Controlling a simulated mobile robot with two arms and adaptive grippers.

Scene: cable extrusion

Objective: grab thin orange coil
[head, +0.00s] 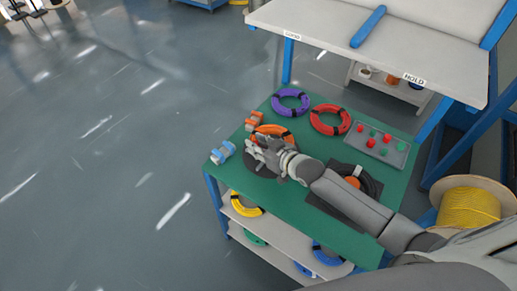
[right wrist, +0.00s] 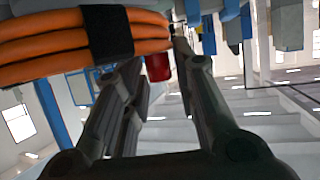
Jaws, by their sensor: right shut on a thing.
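The orange coil (head: 272,130) is at the left part of the green table top, partly hidden by my right gripper (head: 256,150). In the right wrist view the orange coil (right wrist: 60,45) fills the top left, several orange strands with a black band around them. My right gripper (right wrist: 160,62) has one finger passing behind the coil and the other at its right edge, shut on the coil. Whether the coil is clear of the table cannot be told. My left gripper is not in view.
A grey tray (head: 392,150) holds small red and green pieces.

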